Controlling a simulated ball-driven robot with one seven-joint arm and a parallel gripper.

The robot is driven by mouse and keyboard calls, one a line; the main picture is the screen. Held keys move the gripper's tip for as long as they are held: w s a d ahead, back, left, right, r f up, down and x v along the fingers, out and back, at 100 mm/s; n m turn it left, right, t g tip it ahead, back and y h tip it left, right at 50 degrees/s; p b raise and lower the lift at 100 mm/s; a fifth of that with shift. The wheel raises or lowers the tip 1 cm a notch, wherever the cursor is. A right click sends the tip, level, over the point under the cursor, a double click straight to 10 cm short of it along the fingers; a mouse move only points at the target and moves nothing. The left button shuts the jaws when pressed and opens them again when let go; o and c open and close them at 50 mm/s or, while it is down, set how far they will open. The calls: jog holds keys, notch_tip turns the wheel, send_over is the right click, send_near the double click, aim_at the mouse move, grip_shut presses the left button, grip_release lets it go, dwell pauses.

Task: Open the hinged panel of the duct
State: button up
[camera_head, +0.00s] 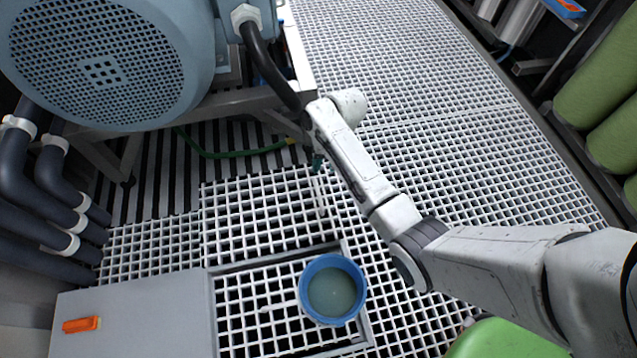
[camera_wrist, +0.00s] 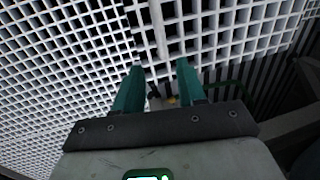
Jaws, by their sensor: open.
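In the head view a flat grey panel (camera_head: 150,315) with an orange handle (camera_head: 81,324) lies at the lower left. It borders a grey-framed rectangle (camera_head: 216,300) of white grating, with dark space below. I cannot tell where its hinge is or whether this panel is open or closed. My gripper (camera_head: 318,163) hangs over the floor grating, up and right of the panel and apart from it. In the wrist view my gripper (camera_wrist: 160,68) has its two teal fingers spread with nothing between them. The panel is not in the wrist view.
A blue bucket (camera_head: 332,261) of murky liquid stands inside the framed rectangle, right of the panel. A big blue-grey machine (camera_head: 150,20) fills the upper left. Dark pipes (camera_head: 40,180) run along the left. Open grating (camera_head: 420,100) lies upper right. A green hose (camera_head: 235,154) crosses behind my gripper.

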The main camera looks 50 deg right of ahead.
aim_at(317, 186)
jog(key=f+b, duration=0.1)
jog(key=f, duration=0.2)
jog(key=a+f+b, duration=0.1)
jog(key=f+b, duration=0.1)
jog(key=f, duration=0.1)
jog(key=w+f+b, duration=0.1)
jog(key=f, duration=0.2)
jog(key=shift+a+f+b, duration=0.2)
jog(key=shift+a+b, duration=0.1)
jog(key=shift+b, duration=0.05)
jog(key=shift+c, duration=0.4)
grip_shut()
